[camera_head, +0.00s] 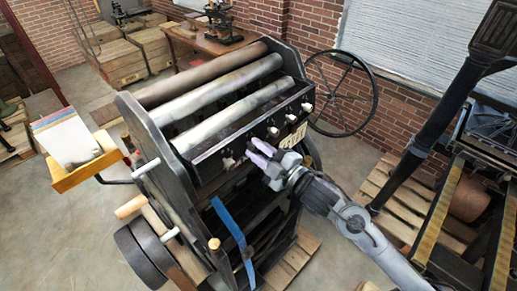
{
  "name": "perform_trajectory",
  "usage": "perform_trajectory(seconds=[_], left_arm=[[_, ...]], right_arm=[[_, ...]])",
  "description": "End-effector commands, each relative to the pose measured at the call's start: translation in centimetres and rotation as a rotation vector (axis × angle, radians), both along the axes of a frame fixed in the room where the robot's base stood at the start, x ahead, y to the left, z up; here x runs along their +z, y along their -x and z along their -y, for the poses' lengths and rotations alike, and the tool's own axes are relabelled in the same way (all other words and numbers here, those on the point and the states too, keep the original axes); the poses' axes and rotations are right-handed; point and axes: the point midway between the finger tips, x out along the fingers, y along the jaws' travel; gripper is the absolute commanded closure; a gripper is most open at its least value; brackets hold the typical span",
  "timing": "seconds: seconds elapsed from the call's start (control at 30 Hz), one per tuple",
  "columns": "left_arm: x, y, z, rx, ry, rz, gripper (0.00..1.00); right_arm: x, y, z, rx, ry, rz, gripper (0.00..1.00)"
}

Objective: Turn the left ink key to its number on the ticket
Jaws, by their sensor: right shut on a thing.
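The press has a row of small white ink keys on the dark front rail below its rollers. The leftmost key (228,162) shows just left of my right gripper (259,153), apart from it. My right gripper is shut at the rail, on what looks like the ink key beside the leftmost one; the fingers hide it. Other keys (290,118) show to the right. A small pale ticket (297,136) with dark marks sits right of the gripper; its numbers are too small to read. My left gripper is not in view.
The press's rollers (220,92) lie behind the rail. A spoked wheel (341,94) stands at the right. A blue strap (233,229) hangs below the rail. A yellow tray (84,173) with paper sticks out at the left.

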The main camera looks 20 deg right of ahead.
Motion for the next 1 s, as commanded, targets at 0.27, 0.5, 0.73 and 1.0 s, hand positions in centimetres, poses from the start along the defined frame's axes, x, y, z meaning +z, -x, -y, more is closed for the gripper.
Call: perform_trajectory(seconds=[0.27, 0.5, 0.73, 1.0], left_arm=[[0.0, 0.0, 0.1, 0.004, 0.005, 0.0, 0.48], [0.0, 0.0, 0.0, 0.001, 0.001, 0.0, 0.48], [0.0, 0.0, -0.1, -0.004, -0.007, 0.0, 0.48], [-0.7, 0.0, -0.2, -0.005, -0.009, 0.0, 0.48]], right_arm=[[0.0, 0.0, 0.0, 0.0, -0.001, 0.001, 1.0], [0.0, 0.0, 0.0, 0.0, 0.0, 0.002, 0.48], [0.0, 0.0, 0.0, 0.0, 0.001, 0.0, 0.48], [-0.4, 1.9, 0.9, 0.0, 0.003, 0.0, 0.48]])
